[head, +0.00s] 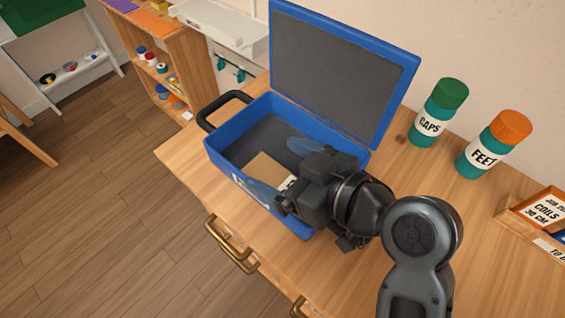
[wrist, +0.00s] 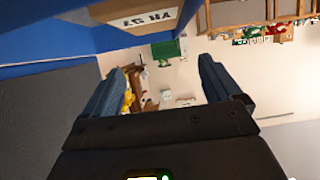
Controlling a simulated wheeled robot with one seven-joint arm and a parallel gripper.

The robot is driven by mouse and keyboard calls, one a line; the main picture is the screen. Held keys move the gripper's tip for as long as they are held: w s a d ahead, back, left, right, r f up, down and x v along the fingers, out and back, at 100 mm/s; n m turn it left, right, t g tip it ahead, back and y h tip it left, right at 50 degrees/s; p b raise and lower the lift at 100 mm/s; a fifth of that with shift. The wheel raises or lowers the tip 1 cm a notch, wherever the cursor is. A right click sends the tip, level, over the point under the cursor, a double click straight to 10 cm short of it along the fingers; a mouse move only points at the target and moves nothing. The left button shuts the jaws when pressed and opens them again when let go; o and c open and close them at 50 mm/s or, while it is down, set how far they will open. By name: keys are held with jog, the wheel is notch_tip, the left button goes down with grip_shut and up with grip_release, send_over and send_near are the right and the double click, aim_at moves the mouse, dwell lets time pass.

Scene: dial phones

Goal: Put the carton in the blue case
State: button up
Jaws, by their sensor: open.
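The blue case (head: 222,151) stands open on the wooden bench in the head view, with its grey-lined lid raised at the back. The brown carton (head: 268,172) is inside the case, low down near the front wall. My gripper and arm hide part of it. In the wrist view the carton (wrist: 135,14) shows at the top edge, with dark print on a white label, next to a blue wall of the case (wrist: 50,58). My gripper (head: 270,161) is over the case with its two bluish fingers spread apart. Nothing shows between the fingers (wrist: 160,68) in the wrist view.
Two teal bottles, a green-capped one (head: 437,114) and an orange-capped one (head: 492,146), stand right of the lid. A wooden tray (head: 512,222) with labelled cards lies at the right edge. The case's black handle (head: 205,113) sticks out to the left. Bench surface is clear in front of the bottles.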

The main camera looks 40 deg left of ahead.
jog(key=v, duration=1.2)
jog(key=shift+b, duration=0.45)
jog(key=shift+f, duration=0.1)
dwell(0.3)
